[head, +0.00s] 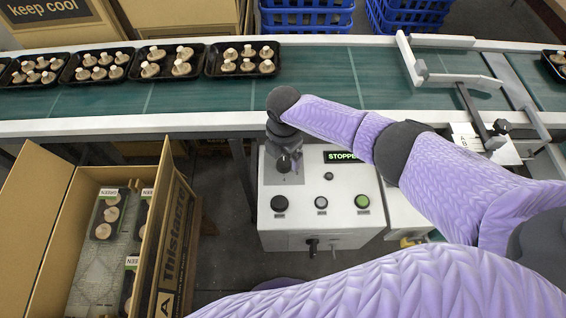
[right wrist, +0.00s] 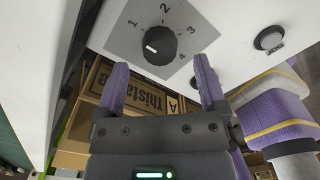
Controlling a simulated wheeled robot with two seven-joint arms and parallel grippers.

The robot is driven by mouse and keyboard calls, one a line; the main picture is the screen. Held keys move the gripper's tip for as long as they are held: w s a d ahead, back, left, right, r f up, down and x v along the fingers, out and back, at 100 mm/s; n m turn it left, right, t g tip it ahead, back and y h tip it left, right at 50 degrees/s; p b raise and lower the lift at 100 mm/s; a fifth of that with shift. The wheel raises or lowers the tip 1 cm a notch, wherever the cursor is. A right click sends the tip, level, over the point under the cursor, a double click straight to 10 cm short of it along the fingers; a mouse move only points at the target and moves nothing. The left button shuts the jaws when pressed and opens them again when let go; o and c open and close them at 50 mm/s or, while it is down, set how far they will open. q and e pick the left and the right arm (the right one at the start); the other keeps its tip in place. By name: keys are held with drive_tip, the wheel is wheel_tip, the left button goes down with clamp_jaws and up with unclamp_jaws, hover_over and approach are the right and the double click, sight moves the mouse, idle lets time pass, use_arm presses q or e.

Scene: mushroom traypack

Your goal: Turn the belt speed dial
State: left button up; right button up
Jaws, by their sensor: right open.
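The belt speed dial (right wrist: 160,45) is a black knob on a grey plate marked 1 to 4 in the right wrist view. Its white mark sits on the knob's lower left side. My right gripper (right wrist: 160,84) is open and empty, with its two purple fingers pointing toward the dial and apart from it. In the head view my right gripper (head: 287,164) hangs over the grey plate at the left of the white control box (head: 320,235) and mostly hides the dial. The box's display (head: 342,157) reads STOPPED. My left gripper is out of view.
A black button (head: 280,203), a white button (head: 321,203) and a green button (head: 362,201) line the box's front. The green conveyor (head: 190,100) behind carries black trays of mushrooms. An open cardboard carton (head: 172,250) with packed trays stands at left.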

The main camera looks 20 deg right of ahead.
sight(284, 162)
wheel_tip(284, 162, down, 3)
drive_tip(key=shift+f+b, duration=0.1)
drive_tip(key=shift+b, duration=0.4)
clamp_jaws()
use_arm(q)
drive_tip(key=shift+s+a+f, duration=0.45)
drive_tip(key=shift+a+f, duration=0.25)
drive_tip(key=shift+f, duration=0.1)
